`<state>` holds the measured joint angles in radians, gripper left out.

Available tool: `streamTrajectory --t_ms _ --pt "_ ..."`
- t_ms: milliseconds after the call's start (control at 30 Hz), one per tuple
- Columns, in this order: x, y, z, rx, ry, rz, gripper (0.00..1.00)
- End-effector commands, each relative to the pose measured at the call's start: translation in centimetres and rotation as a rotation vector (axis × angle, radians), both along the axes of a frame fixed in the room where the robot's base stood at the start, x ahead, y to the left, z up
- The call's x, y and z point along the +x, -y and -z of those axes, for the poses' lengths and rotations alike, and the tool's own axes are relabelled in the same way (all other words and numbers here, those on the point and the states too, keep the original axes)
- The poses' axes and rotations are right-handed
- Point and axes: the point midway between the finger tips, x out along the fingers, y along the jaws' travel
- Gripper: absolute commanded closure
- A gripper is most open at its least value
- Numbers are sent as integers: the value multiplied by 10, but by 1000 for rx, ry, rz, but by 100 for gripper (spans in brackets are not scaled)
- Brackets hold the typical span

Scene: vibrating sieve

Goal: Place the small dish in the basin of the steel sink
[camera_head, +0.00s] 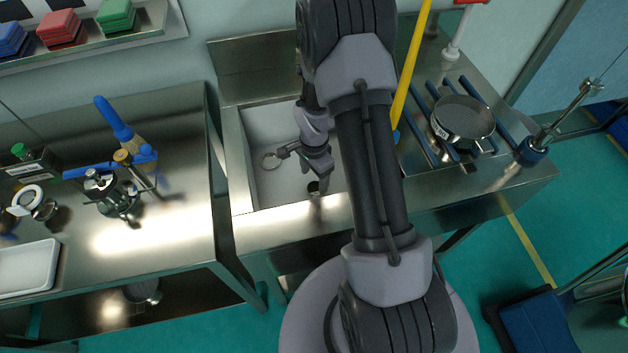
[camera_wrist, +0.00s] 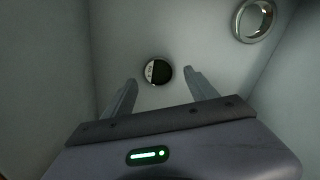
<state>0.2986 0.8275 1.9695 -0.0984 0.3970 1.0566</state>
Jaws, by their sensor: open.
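My gripper (camera_wrist: 160,77) is open, with its two fingers apart and pointing down into the steel sink's basin (camera_head: 277,126). A small round dish-like thing (camera_wrist: 158,71), dark with a pale marked crescent on its left, shows between and just beyond the fingertips in the wrist view. It seems to rest on the basin floor, with no finger visibly touching it. In the head view it shows as a small dark round (camera_head: 313,187) beside the gripper, partly hidden.
The basin walls stand close around my gripper. Right of the basin is a rack of blue bars with a labelled pan (camera_head: 463,117). A yellow pole (camera_head: 411,70) rises behind my arm. The left bench holds a brush (camera_head: 120,125), a stand and a white tray (camera_head: 28,267).

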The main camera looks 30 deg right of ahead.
Motion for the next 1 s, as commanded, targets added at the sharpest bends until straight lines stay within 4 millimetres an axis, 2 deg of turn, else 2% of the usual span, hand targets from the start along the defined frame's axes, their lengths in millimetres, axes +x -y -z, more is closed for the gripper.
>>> streamTrajectory --t_ms 33,100,200,367,467,533,600,667,700,733,833,900,1000 --pt "1 0 -22 -2 4 0 33" --pt "1 0 -41 -2 4 1 33" --pt "1 0 -62 -1 3 1 33" --pt "1 -1 -83 -1 7 -10 33" --pt "4 -14 -129 -9 57 -93 33" --pt "-1 -34 -185 -18 122 -210 33" --pt "-18 -59 -244 -29 196 -355 33" --pt "-41 -83 -287 -41 262 -485 33" --pt "-60 -98 -312 -50 309 -575 33" --pt "-75 -108 -328 -58 343 -640 33" --pt "-122 -137 -362 -83 444 -834 33" --pt "-148 -150 -373 -99 498 -937 33" --pt "-169 -160 -379 -116 543 -1024 33"
